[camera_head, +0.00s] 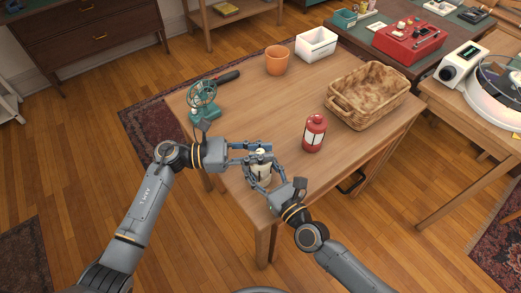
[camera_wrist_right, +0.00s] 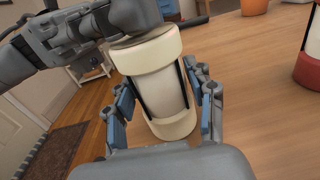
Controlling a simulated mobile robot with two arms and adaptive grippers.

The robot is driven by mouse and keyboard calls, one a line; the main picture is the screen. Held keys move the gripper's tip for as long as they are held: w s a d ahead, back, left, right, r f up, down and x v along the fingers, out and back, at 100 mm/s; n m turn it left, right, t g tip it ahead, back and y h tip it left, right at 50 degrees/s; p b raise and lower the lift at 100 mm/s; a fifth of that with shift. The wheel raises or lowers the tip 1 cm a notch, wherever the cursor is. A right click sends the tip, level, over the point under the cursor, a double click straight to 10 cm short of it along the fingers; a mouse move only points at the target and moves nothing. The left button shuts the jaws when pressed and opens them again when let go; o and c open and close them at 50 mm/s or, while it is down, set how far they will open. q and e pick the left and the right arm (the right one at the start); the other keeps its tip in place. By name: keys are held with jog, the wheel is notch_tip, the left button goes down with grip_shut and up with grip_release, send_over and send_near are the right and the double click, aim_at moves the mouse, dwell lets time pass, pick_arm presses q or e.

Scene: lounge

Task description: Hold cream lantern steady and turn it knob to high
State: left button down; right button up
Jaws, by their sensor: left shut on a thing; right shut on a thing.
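The cream lantern (camera_head: 261,174) stands upright near the front edge of the wooden table, partly hidden by both grippers. It fills the middle of the right wrist view (camera_wrist_right: 158,85), with cream bands at top and bottom and dark bars down its side. My right gripper (camera_head: 264,184) is shut on its body; its blue pads (camera_wrist_right: 167,106) lie on either side. My left gripper (camera_head: 259,152) comes in from the left and is shut on the lantern's top. The knob is hidden there, so I cannot tell its setting.
A red lantern (camera_head: 314,133) stands to the right. A wicker basket (camera_head: 403,116), a white bin (camera_head: 316,54), an orange pot (camera_head: 277,66), a dark-handled tool (camera_head: 227,77) and a green fan (camera_head: 206,119) are also on the table (camera_head: 352,175). Its front right is clear.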

aim_at(260, 151)
pick_arm(q)
jog(key=shift+w+m+g, duration=0.1)
jog(key=shift+m+g, duration=0.6)
jog(key=shift+g, duration=0.4)
jog(key=shift+a+m+g, duration=0.1)
jog(key=shift+m+g, duration=0.8)
jog(key=shift+g, duration=0.5)
jog(key=shift+m+g+y, duration=0.3)
jog(key=shift+g, duration=0.1)
jog(key=shift+m+g+y, duration=0.85)
jog(key=shift+m+g, duration=0.35)
jog(key=shift+g, duration=0.5)
jog(key=shift+m+g+y, duration=0.85)
jog(key=shift+m+g, duration=0.35)
jog(key=shift+g, duration=0.5)
jog(key=c, duration=1.2)
grip_release()
jog(key=shift+r, duration=0.1)
notch_tip(260, 151, up, 10)
jog(key=shift+f, duration=0.1)
jog(key=shift+o, duration=0.2)
